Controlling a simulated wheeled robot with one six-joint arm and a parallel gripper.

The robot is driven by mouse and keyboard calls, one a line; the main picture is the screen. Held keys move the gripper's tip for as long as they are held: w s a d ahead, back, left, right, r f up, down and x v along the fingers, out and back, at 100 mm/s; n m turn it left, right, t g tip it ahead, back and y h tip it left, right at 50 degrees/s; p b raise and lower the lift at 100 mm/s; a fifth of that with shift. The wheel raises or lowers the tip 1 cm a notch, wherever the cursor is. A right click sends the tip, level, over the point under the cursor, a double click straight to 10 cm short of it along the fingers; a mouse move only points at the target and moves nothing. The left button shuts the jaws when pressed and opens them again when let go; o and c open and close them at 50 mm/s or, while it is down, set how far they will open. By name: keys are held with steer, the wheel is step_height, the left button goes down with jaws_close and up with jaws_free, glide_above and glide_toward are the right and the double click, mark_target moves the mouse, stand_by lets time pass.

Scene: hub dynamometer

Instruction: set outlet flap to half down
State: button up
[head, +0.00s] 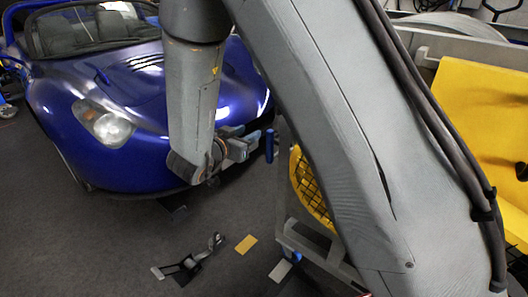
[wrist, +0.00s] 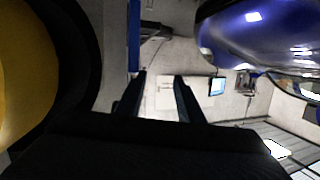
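My gripper (head: 248,146) is in front of the blue car's nose in the head view. In the wrist view its two dark fingers (wrist: 158,88) stand apart with nothing between them. A short upright blue handle (head: 269,146) is just right of the fingertips in the head view. A blue bar (wrist: 134,35), probably the same handle, shows beyond the left finger in the wrist view. The yellow machine with a black grille (head: 309,190) is right of the handle, partly behind my arm. I cannot make out the outlet flap itself or its angle.
The blue car (head: 130,90) fills the left background. A grey wheeled frame (head: 305,240) carries the yellow machine. A metal pedal-like stand (head: 190,262) and a yellow floor plate (head: 246,244) lie on the dark floor. The floor at lower left is clear.

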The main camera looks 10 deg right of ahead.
mark_target(269, 135)
steer(key=s+f+m+g+h+b, duration=0.1)
steer(key=s+f+m+h+b, duration=0.15)
steer(key=s+h, duration=0.2)
steer(key=shift+n+h, duration=0.25)
steer(key=b+x, duration=0.2)
steer(key=x, duration=0.6)
steer(key=shift+w+r, duration=0.1)
steer(key=shift+w, duration=0.05)
jaws_close()
